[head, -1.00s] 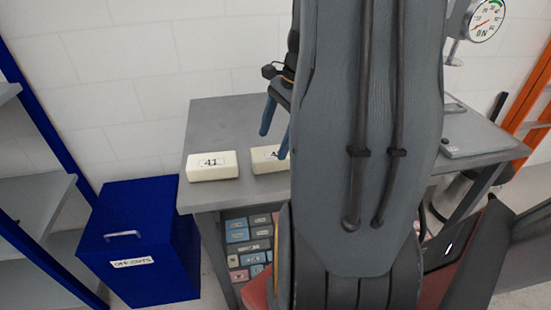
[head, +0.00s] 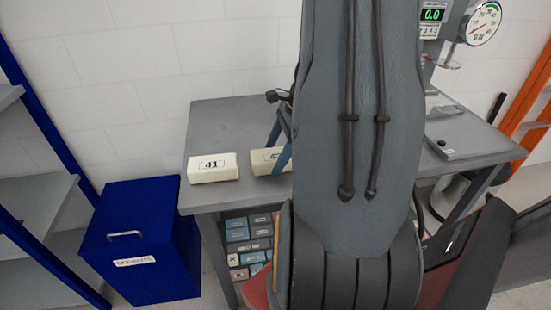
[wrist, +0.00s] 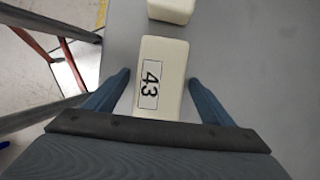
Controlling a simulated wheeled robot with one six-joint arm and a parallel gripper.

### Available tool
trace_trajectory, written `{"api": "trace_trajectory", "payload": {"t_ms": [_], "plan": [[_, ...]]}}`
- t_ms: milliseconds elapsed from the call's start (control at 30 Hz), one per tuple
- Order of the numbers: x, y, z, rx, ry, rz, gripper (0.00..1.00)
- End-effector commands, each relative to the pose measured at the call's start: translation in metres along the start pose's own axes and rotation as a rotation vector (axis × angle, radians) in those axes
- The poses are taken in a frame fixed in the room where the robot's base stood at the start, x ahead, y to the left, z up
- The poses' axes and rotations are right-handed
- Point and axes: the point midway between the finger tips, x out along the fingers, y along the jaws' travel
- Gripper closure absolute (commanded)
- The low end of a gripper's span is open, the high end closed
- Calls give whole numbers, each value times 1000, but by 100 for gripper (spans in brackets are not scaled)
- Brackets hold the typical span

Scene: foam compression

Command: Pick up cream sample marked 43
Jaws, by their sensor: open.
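The cream sample marked 43 (wrist: 170,70) lies on the grey table between my gripper's fingers in the wrist view, its label readable. My gripper (wrist: 159,78) is open, with one blue finger on each side of the block and a gap visible beside each. In the head view only the left end of a cream block (head: 262,160) shows beside a blue finger; my arm hides the rest. A cream sample marked 41 (head: 212,167) lies to its left on the table.
Another cream block (wrist: 172,10) lies just beyond sample 43 in the wrist view. The grey table (head: 225,120) has clear room behind the blocks. A blue bin (head: 140,240) stands left of it. A gauge (head: 484,22) is at the right.

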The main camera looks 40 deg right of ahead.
Motion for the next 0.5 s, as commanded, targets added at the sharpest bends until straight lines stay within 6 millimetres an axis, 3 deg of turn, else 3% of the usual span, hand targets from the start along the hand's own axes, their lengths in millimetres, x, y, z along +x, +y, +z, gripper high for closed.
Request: {"api": "trace_trajectory", "payload": {"t_ms": [233,500], "plan": [[2,0,0,-1,1,-1,23],[2,0,0,-1,1,-1,67]]}}
